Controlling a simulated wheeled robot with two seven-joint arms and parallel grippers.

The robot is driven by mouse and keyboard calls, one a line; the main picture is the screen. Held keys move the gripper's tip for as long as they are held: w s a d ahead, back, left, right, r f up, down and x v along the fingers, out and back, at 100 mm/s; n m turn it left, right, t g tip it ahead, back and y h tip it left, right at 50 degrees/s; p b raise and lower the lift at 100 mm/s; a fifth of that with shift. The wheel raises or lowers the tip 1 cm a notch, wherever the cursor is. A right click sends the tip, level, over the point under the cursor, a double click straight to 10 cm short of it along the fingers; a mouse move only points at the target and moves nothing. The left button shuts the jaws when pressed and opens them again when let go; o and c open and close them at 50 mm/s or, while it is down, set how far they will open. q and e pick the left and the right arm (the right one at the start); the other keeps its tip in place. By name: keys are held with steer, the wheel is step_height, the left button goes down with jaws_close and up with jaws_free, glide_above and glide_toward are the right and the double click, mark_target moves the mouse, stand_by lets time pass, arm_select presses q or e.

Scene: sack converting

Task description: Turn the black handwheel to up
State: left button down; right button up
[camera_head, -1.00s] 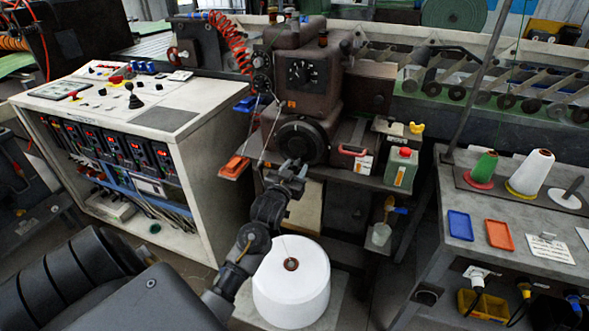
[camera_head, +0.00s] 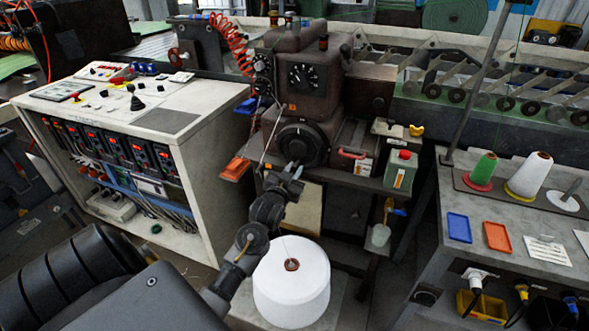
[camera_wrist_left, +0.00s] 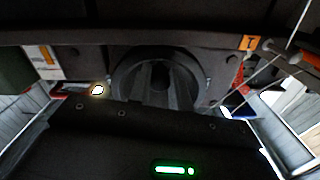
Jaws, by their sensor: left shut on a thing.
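The black handwheel (camera_head: 302,143) is a round dark wheel on the front of the brown sewing-machine head (camera_head: 310,85). In the left wrist view the handwheel (camera_wrist_left: 180,85) is straight ahead, its lower part hidden by my gripper. My left gripper (camera_head: 291,168) is at the lower front of the handwheel, its fingers shut on the wheel's middle part; the exact contact is hard to see. The gripper's dark fingers (camera_wrist_left: 168,95) also show in the left wrist view, reaching to the wheel's centre. My right gripper is not in view.
An orange tray (camera_head: 235,168) is left of the handwheel. A large white thread cone (camera_head: 291,285) is below my arm. A control cabinet (camera_head: 190,150) stands at left.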

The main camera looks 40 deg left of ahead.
arm_select(q)
steer(key=c, duration=1.7)
jaws_free()
steer(key=o, duration=0.4)
steer(key=b+v, duration=0.1)
steer(key=v, duration=0.9)
steer(key=shift+s+d, duration=0.2)
steer(key=shift+s, duration=0.15)
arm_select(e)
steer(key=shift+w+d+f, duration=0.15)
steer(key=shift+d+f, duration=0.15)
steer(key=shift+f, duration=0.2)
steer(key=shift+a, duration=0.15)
